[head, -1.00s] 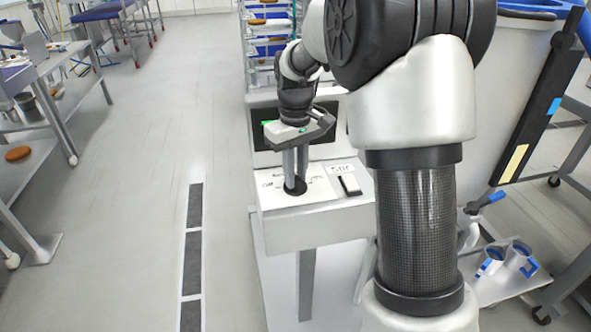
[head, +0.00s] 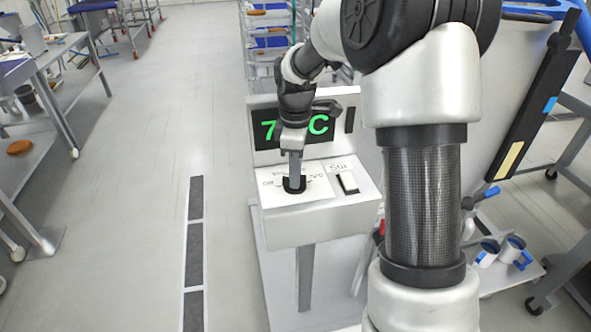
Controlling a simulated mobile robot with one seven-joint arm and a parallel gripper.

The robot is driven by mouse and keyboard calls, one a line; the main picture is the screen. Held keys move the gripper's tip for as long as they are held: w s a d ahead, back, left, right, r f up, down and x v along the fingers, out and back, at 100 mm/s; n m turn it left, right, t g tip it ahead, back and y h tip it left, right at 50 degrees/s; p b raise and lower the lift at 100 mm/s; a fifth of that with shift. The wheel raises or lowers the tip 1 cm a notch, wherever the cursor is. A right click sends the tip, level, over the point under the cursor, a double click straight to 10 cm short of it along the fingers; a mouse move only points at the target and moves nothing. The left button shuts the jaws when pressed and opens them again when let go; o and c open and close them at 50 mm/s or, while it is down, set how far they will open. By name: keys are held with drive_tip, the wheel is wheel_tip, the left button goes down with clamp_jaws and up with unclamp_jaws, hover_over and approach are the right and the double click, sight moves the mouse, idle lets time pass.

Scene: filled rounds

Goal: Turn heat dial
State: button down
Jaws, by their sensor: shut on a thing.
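The heat dial (head: 294,186) is a black round knob on the white top panel of a control box (head: 300,228). My gripper (head: 295,183) points straight down with its fingers shut on the dial. Printed marks, including one ending in °C, lie around the dial. Behind it a dark display (head: 322,126) shows green characters, a 7 and a C; the part between is hidden by my gripper.
A white rocker switch (head: 348,183) sits right of the dial on the same panel. A large grey vat (head: 510,100) and two white-and-blue cups (head: 488,253) stand to the right.

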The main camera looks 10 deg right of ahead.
drive_tip(key=shift+r+n, duration=0.1)
drive_tip(key=shift+n, duration=0.5)
drive_tip(key=c, duration=1.6)
unclamp_jaws()
drive_tip(key=shift+c, duration=0.2)
wheel_tip(320, 180, up, 17)
drive_tip(key=p, duration=0.1)
drive_tip(key=shift+r, duration=0.15)
drive_tip(key=shift+s+r, duration=0.1)
drive_tip(key=s+r+m+t+p, duration=0.1)
drive_tip(key=s+r+m+t, duration=0.2)
drive_tip(key=s, duration=0.4)
drive_tip(key=s+r+m+p, duration=0.1)
drive_tip(key=s+r+m, duration=0.1)
drive_tip(key=s+m, duration=0.3)
drive_tip(key=s+f+m+t, duration=0.2)
drive_tip(key=s+f+m, duration=0.2)
drive_tip(key=s+m, duration=0.3)
drive_tip(key=s, duration=0.5)
drive_tip(key=shift+s+t, duration=0.3)
